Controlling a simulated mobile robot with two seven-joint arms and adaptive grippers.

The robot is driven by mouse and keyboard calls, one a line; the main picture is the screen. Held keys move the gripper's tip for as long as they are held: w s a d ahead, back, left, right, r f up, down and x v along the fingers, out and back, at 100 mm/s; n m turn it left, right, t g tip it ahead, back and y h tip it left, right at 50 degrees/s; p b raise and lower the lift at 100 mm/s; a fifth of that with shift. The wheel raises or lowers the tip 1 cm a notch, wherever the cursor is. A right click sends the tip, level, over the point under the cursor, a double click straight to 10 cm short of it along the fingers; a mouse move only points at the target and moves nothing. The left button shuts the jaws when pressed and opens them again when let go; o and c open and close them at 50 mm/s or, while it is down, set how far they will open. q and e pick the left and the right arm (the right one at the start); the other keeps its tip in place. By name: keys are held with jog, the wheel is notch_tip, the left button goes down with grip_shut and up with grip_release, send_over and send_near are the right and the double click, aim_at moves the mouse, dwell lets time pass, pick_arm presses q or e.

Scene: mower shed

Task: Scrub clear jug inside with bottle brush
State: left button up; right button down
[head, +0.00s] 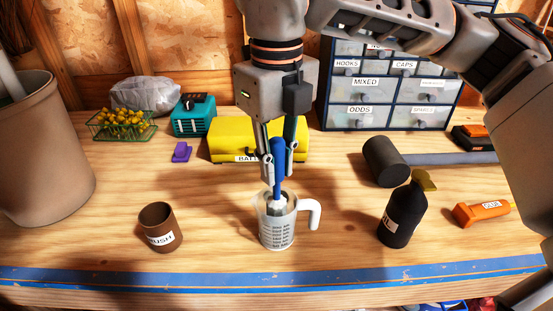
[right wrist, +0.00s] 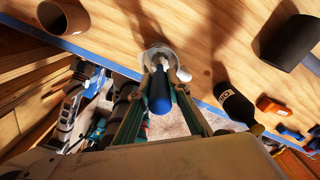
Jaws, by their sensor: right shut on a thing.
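The clear jug (head: 278,234) stands upright near the front of the bench, with dark markings on its side and a white handle to the right. The bottle brush (head: 279,160) has a blue handle and points down, its lower end inside the jug's mouth. My right gripper (head: 280,172) is shut on the brush's blue handle above the jug. The right wrist view shows the blue handle (right wrist: 158,92) between the fingers and the jug's rim (right wrist: 150,52) beyond it. The bristles are mostly hidden inside the jug.
A brown cup (head: 160,228) with a partly readable label stands to the left. A black bottle (head: 402,215), a mallet (head: 384,161) and an orange flashlight (head: 482,212) are to the right. A yellow case (head: 230,140) is behind. The blue-taped front edge (head: 200,284) is close.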

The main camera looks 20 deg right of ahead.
aim_at(277, 200)
jog(key=shift+f+b, duration=0.8)
jog(key=shift+f, duration=0.55)
pick_arm(q)
jog(key=shift+s+f+b, duration=0.15)
jog(key=shift+f+b, duration=0.1)
jog(key=shift+f, duration=0.65)
jog(key=shift+s+f+b, duration=0.15)
jog(key=shift+f+b, duration=0.1)
jog(key=shift+f, duration=0.6)
pick_arm(e)
jog(key=shift+f, duration=0.8)
pick_arm(q)
jog(key=shift+s+f, duration=0.1)
jog(key=shift+f, duration=0.3)
pick_arm(e)
jog(key=shift+f, duration=0.4)
